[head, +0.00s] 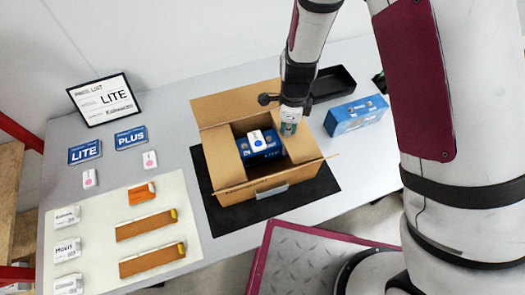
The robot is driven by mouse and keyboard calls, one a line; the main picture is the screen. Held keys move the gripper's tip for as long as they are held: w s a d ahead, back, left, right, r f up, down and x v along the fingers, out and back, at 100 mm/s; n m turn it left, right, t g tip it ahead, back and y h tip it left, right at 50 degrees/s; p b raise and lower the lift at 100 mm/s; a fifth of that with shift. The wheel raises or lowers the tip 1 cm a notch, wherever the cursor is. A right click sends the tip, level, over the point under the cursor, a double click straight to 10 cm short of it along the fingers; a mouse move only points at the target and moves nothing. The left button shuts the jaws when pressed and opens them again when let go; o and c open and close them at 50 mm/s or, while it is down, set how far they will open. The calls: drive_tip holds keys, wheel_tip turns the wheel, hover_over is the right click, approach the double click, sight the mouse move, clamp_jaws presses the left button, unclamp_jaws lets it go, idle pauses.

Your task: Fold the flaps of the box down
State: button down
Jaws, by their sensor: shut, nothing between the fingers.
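The open cardboard box (237,190) stands on a black mat on the table. Its back flap (235,103) stands up and leans back. A brown panel on the left (222,155) and another on the right (300,147) slope beside the opening; I cannot tell whether they are folded flaps or inner walls. Inside lie a blue-and-white pack (259,152) and a small white item with a blue dot (257,136). My gripper (289,128) is shut and empty, pointing down at the box's back right corner, partly hiding it.
A blue carton (356,115) and a black tray (333,82) stand right of and behind the box. The black mat (213,212) surrounds it. At left are a framed price list (105,99), blue cards and a pale sheet (190,228) with several small packs.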

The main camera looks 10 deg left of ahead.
drive_tip(key=shift+f, duration=0.4)
idle(0.3)
drive_tip(key=shift+r, duration=3.8)
